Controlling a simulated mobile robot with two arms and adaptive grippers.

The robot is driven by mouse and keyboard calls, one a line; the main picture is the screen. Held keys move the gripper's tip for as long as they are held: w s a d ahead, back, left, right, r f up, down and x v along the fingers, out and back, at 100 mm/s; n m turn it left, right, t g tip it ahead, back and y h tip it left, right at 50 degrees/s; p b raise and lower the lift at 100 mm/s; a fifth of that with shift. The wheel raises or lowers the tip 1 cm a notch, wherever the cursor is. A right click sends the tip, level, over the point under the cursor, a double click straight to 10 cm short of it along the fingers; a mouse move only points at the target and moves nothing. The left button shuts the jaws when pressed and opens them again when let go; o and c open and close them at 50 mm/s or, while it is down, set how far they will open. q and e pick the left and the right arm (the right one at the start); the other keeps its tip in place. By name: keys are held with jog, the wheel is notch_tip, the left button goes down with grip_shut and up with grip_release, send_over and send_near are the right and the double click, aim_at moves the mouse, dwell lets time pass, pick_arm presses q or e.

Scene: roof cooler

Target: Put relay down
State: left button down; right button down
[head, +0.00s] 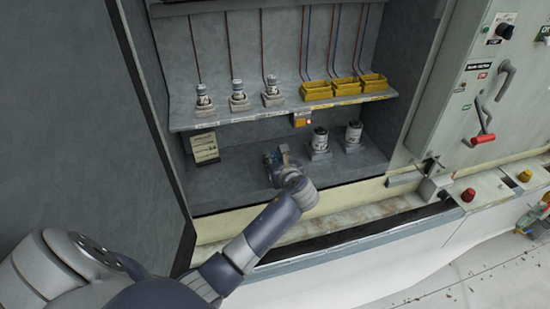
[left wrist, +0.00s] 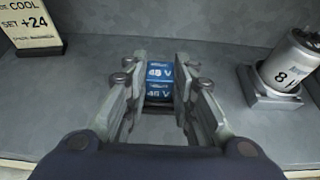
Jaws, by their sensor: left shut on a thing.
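The relay (left wrist: 160,82) is a small blue block marked "48 V" on two faces. It sits between the two fingers of my left gripper (left wrist: 159,92), which is shut on it. In the head view my left gripper (head: 281,158) reaches into the lower bay of the cabinet, low over its grey floor (head: 235,184). The gripper mostly hides the relay there. I cannot tell whether the relay touches the floor. My right gripper is not in view.
A card reading "COOL SET +24" (head: 205,148) stands to the left. Two silver cylinders, the nearer one (head: 319,144) marked 8, stand to the right. Above is a shelf (head: 225,117) with sockets and yellow holders (head: 345,86). Bare floor lies between card and gripper.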

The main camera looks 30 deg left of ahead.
pick_arm(q)
jog(key=shift+f, duration=0.15)
jog(key=c, duration=1.3)
grip_release()
jog(key=shift+c, duration=0.2)
jog(key=shift+r, duration=0.2)
jog(key=shift+s+d+r, duration=0.15)
jog(key=shift+s+d, duration=0.05)
jog(key=shift+d, duration=0.05)
jog(key=b+v, duration=0.1)
jog(key=v, duration=1)
jog(key=shift+r, duration=0.2)
jog(key=shift+s+d, duration=0.1)
jog(key=shift+d, duration=0.05)
jog(key=shift+f, duration=0.1)
